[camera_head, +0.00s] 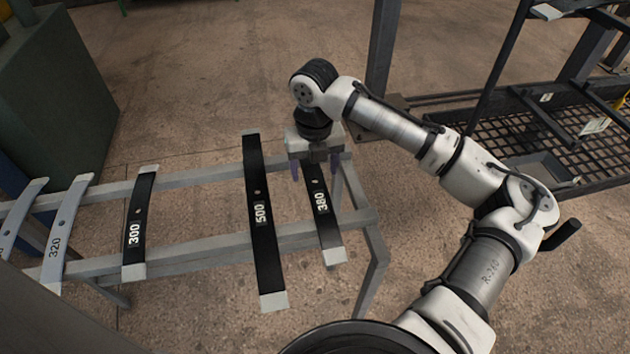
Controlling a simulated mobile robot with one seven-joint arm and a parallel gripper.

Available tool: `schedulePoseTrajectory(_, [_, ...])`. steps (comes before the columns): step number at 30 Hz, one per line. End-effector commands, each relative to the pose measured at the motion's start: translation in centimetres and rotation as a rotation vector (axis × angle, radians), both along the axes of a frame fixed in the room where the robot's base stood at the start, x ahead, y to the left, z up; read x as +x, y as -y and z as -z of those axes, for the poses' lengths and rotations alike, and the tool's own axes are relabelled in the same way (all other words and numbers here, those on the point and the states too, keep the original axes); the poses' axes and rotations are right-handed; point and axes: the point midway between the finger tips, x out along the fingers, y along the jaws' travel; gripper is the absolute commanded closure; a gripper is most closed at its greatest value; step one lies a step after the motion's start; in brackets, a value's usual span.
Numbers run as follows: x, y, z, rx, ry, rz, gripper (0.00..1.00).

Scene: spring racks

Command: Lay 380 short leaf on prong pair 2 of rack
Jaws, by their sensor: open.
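The 380 short leaf (324,211) is a black strip with a pale end, marked 380. It lies across the two rails of a grey metal stand, at the stand's right end. My gripper (310,172) is over the far part of this leaf, pointing down. Its two purple-tipped fingers are apart, one on each side of the leaf. The leaf's far end is hidden under the gripper body. Contact between the fingers and the leaf cannot be told. No prong pair number can be read in this view.
A black 500 leaf (261,225) lies close to the left. Further left are a black 300 leaf (138,225) and a grey 320 leaf (66,230). A dark rack with a mesh shelf (520,130) stands at right. A green cabinet (60,90) stands at upper left.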

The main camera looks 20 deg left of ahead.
Motion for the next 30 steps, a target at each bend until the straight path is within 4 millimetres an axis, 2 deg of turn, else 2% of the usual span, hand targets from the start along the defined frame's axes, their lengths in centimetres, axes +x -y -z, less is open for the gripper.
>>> schedulePoseTrajectory(6, [0.1,0.1,2.8,-0.002,-0.001,0.0,0.34])
schedulePoseTrajectory(15, [0.1,0.1,3.4,0.0,0.0,0.0,0.35])
schedulePoseTrajectory(30, [0.1,0.0,3.3,0.0,0.0,0.0,1.0])
